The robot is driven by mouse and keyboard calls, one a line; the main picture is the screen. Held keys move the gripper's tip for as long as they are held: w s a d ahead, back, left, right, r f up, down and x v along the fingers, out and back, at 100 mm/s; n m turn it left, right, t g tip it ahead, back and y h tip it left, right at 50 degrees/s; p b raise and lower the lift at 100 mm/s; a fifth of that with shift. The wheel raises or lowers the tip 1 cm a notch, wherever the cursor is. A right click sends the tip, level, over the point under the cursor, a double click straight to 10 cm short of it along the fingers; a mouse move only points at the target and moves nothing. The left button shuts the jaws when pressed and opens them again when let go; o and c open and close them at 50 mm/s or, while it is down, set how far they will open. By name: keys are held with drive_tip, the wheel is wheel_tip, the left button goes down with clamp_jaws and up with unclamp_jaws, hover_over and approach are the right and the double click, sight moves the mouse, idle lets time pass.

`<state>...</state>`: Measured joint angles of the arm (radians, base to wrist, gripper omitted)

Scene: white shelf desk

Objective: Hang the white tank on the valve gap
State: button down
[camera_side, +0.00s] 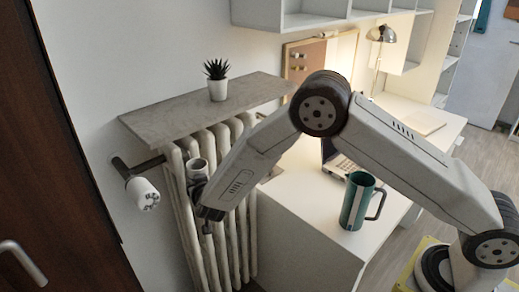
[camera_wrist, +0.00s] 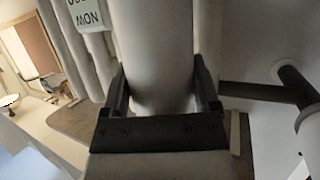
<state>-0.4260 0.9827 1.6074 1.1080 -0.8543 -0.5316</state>
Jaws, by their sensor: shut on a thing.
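The white tank (camera_side: 196,165) is a pale cylinder in front of the radiator, upright or nearly so in the side view. My gripper (camera_side: 200,190) is shut on it, and my arm hides part of it. In the wrist view, the tank (camera_wrist: 155,45) stands between my two dark fingers (camera_wrist: 160,88). The white valve head (camera_side: 144,193) is left of the tank, on a dark pipe (camera_side: 150,165) coming from the radiator. The gap lies along this pipe, between valve and radiator. The pipe (camera_wrist: 260,93) shows right of the tank in the wrist view, apart from it.
The radiator (camera_side: 235,245) stands close behind my gripper, under a grey shelf (camera_side: 165,115) with a potted plant (camera_side: 217,82). A green mug (camera_side: 357,200) stands on the white desk (camera_side: 310,210). A lettered label (camera_wrist: 88,14) is at upper left in the wrist view.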

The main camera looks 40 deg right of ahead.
unclamp_jaws()
drive_tip(key=shift+s, duration=0.15)
drive_tip(key=v, duration=0.7)
drive_tip(key=shift+s+r, duration=0.2)
drive_tip(key=shift+r, duration=0.05)
